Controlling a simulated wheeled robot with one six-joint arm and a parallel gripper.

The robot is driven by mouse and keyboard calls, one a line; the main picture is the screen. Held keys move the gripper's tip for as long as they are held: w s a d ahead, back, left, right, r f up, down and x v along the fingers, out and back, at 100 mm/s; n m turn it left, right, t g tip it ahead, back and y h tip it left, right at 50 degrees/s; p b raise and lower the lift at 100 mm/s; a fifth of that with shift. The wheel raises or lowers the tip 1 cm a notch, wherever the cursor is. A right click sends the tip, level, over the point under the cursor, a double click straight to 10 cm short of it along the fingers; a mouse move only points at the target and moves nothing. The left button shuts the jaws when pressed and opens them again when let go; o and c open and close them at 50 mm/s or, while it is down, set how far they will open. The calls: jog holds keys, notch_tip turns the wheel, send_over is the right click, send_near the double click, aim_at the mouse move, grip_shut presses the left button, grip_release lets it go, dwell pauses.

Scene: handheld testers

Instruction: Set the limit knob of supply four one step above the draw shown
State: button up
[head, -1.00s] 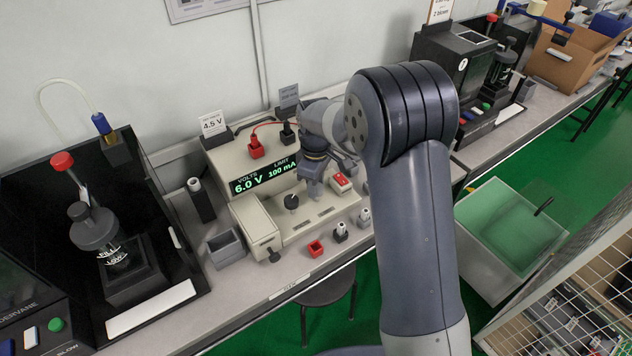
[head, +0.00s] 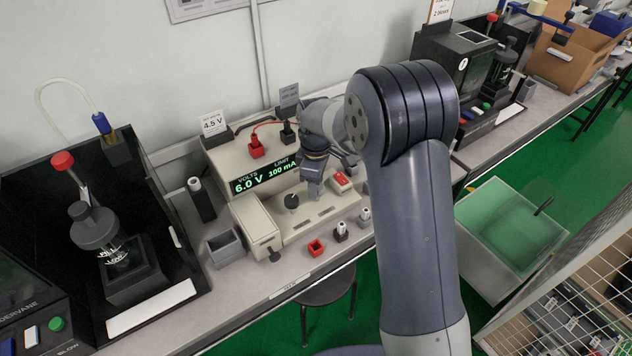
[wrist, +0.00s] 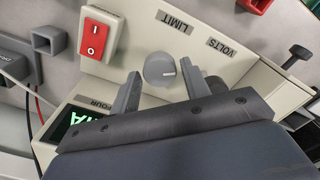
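Supply four (head: 238,163) is a beige box on the bench in the head view. Its display (head: 262,177) reads 6.0 V and limit 100 mA. The grey limit knob (wrist: 160,69) shows in the wrist view near the LIMIT label (wrist: 174,22), its pale mark pointing right. My gripper (wrist: 162,72) is open, one finger on each side of this knob, with small gaps seeming to show. In the head view my gripper (head: 313,186) hides the limit knob. The dark volts knob (head: 291,201) stands to its left.
A red rocker switch (wrist: 95,40) sits close to the limit knob. A card reading 4.5 V (head: 213,123) stands on the supply. Red (head: 256,147) and black plugs are at its back. A hinged beige cover (head: 256,222) lies left of the knobs.

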jog(key=shift+o, duration=1.1)
notch_tip(320, 180, up, 11)
jog(key=shift+f, duration=0.2)
notch_tip(320, 180, down, 11)
jog(key=shift+r, duration=0.2)
